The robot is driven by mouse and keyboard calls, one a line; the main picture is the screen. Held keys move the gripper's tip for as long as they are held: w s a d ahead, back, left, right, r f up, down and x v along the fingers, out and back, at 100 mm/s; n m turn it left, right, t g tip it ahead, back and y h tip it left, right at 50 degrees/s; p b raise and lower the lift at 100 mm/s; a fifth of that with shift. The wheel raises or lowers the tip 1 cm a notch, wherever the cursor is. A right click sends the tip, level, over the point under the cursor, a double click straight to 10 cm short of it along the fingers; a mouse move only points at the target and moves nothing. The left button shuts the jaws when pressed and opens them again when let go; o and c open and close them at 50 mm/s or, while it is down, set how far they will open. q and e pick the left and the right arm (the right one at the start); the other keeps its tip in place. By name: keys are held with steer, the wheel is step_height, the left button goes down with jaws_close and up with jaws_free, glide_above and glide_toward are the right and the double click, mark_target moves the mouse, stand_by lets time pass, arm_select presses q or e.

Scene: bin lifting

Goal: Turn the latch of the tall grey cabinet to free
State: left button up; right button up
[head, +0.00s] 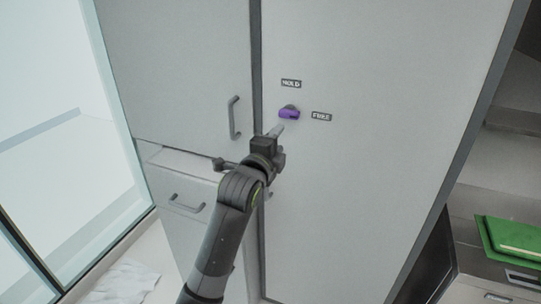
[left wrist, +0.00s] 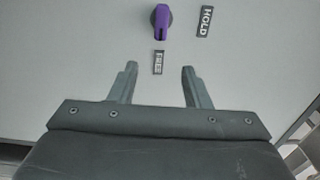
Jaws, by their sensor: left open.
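The tall grey cabinet (head: 370,180) fills the middle of the head view. Its purple latch (head: 289,114) sits on the right-hand door, with a HOLD label (head: 291,83) above and a FREE label (head: 321,116) to its right. In the left wrist view the latch (left wrist: 161,22) lies with its narrow end toward the FREE label (left wrist: 158,62); the HOLD label (left wrist: 205,21) is off to the side. My left gripper (head: 276,129) is open and empty just below the latch. In the wrist view its fingertips stand apart from the latch. My right gripper is out of view.
A bar handle (head: 234,118) stands out on the left door, near my left gripper. Below it a drawer (head: 185,185) with a handle sticks out slightly. A green object (head: 516,238) rests on a unit at the right. Glass panels stand at the left.

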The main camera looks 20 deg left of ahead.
arm_select(q)
steer(key=shift+s+a+b, duration=0.1)
steer(key=shift+s+b, duration=0.25)
steer(key=shift+s, duration=1.6)
